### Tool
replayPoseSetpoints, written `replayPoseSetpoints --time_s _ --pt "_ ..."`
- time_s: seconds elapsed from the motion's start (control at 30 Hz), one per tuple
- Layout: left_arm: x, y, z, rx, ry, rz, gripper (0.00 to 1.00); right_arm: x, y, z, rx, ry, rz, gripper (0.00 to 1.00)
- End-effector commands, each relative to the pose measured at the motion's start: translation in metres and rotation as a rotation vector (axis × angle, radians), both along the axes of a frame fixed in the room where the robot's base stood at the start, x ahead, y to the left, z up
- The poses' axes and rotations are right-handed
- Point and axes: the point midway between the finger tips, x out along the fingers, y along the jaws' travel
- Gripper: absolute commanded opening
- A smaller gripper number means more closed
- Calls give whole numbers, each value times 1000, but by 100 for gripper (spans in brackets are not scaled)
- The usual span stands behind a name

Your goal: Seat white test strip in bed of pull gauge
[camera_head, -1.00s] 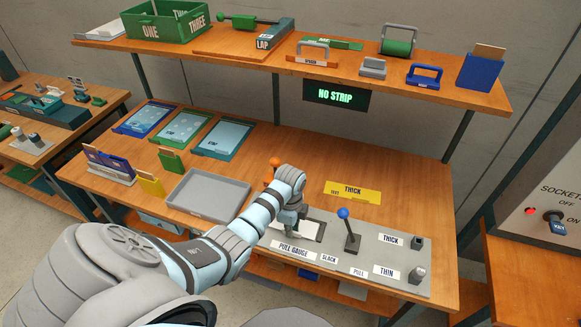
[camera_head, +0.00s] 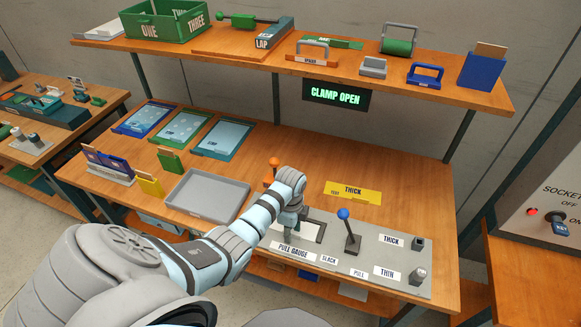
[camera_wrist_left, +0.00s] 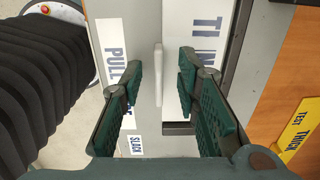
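The white test strip (camera_head: 307,231) lies in the dark-edged bed of the grey pull gauge (camera_head: 350,262). In the left wrist view the white strip (camera_wrist_left: 200,45) carries partly hidden blue lettering. A narrow white upright piece (camera_wrist_left: 158,70) shows between the fingers, with a gap on both sides. My left gripper (camera_head: 288,235) is low over the left end of the gauge. Its green-padded fingers are open in the left wrist view. The display (camera_head: 336,95) reads CLAMP OPEN. My right gripper is not in view.
A blue-knobbed lever (camera_head: 347,230) stands right of the bed, and an orange-knobbed one (camera_head: 274,165) behind my wrist. An empty grey tray (camera_head: 207,195) lies to the left. A yellow THICK card (camera_head: 353,192) lies behind the gauge. The wood behind it is mostly clear.

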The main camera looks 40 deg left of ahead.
Motion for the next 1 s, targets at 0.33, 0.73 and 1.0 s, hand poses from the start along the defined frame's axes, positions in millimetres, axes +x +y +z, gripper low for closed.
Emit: replayPoseSetpoints --time_s 0.33,0.73,1.0 --pt "-3 -1 16 0 0 0 29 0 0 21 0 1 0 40" --pt "-10 -3 35 0 1 0 29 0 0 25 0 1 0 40" --pt "-36 -12 45 1 -1 -1 29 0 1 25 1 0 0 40"
